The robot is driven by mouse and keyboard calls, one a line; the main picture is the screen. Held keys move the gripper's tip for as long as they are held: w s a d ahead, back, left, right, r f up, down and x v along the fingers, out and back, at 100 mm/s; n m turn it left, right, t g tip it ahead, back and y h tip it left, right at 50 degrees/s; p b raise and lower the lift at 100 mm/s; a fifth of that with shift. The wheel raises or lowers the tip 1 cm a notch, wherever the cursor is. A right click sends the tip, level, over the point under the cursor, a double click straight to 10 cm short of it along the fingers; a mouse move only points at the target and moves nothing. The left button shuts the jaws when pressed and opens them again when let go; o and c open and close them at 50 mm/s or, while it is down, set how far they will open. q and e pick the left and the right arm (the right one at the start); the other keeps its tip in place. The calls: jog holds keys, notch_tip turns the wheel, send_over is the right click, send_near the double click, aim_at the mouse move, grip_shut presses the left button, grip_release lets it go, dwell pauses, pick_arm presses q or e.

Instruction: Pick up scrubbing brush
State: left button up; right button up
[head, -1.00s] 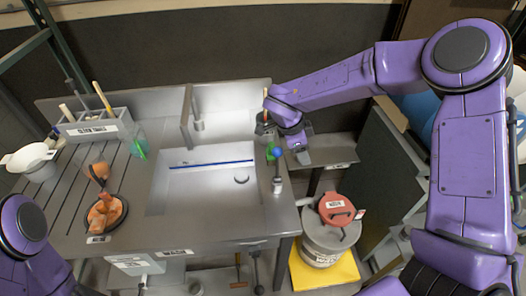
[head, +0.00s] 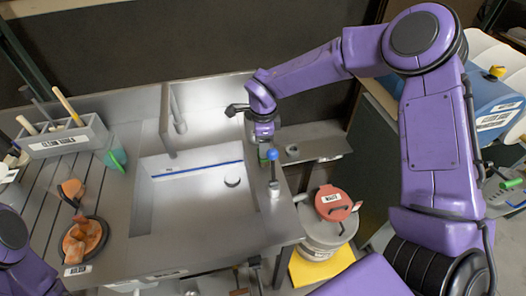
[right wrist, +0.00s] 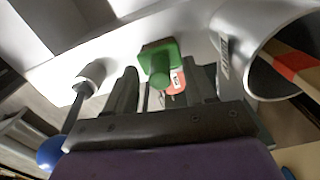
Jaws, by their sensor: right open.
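A green block with a round green knob (right wrist: 158,62), which looks like the scrubbing brush, shows in the right wrist view. It is seen between the two dark fingers of my right gripper (right wrist: 165,78), with no clear contact. The right gripper is open. In the head view my right gripper (head: 262,132) points down at the right rim of the sink, behind the blue-topped post. There the gripper mostly hides the green thing. Of my left arm only purple links show at the lower left; its gripper is out of view.
The blue-topped post (head: 273,172) stands close to my right gripper. A grey cylinder (right wrist: 252,75) holding a red-banded wooden stick is close on the right in the wrist view. The sink (head: 195,195) is mostly clear. A red-lidded waste bin (head: 333,203) stands at right.

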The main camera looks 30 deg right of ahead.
jog(key=shift+d+f, duration=0.1)
jog(key=shift+f, duration=0.5)
grip_shut()
jog(key=shift+r, duration=0.4)
notch_tip(320, 180, up, 9)
jog(key=shift+r+b, duration=0.15)
jog(key=shift+b, duration=1)
